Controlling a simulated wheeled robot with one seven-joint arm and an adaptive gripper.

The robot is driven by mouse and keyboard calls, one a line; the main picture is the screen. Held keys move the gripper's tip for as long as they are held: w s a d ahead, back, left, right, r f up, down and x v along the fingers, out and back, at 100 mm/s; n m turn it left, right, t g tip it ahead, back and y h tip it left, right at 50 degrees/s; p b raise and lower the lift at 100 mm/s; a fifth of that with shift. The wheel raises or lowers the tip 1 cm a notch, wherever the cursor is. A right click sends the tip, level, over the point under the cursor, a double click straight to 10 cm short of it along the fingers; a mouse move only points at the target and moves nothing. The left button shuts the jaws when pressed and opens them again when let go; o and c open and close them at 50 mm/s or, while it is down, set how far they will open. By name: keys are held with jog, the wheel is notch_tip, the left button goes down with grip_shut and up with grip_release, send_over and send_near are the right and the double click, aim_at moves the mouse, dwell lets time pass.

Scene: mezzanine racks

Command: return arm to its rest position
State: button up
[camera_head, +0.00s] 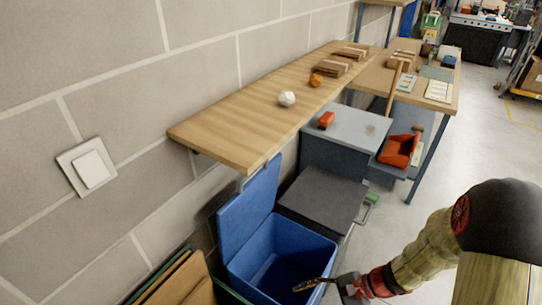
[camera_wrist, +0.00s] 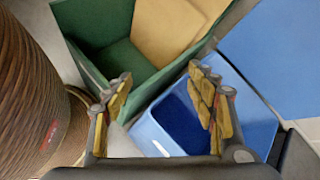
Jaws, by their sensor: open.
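My gripper (camera_head: 312,285) is at the lower middle of the head view, over the front part of the open blue bin (camera_head: 236,270). In the wrist view its two yellow-padded fingers (camera_wrist: 160,80) are spread apart with nothing between them. The blue bin also shows in the wrist view (camera_wrist: 150,137), below and between the fingers, with a dark inside. My arm comes in from the lower right of the head view and reaches left, low down. Part of the bin's front is hidden by my gripper.
The bin's blue lid (camera_head: 247,210) stands raised against the wall. A green box with cardboard (camera_wrist: 115,50) stands beside the bin. A wooden shelf (camera_head: 225,130) with a white ball (camera_head: 287,98) and a grey cabinet (camera_head: 345,135) are beyond. Open floor (camera_head: 455,150) lies right.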

jog(key=s+d+r+n+t+h, duration=0.1)
jog(key=s+d+r+n+h, duration=0.1)
jog(key=d+r+n+h, duration=0.35)
jog(key=s+d+r+n+t+h, duration=0.1)
jog(key=s+d+r+n+h, duration=0.15)
jog(key=r, duration=0.65)
jog(key=s+d+r+n+h, duration=0.1)
jog(key=d+r+n+h, duration=0.25)
jog(key=r, duration=0.35)
jog(key=a+r+n+t+p, duration=0.1)
jog(key=a+r+n+t, duration=0.1)
jog(key=r, duration=0.6)
jog(key=shift+s+a+t+y, duration=0.25)
jog(key=shift+a+t+y, duration=0.2)
jog(key=shift+a+t, duration=0.15)
jog(key=shift+c, duration=0.9)
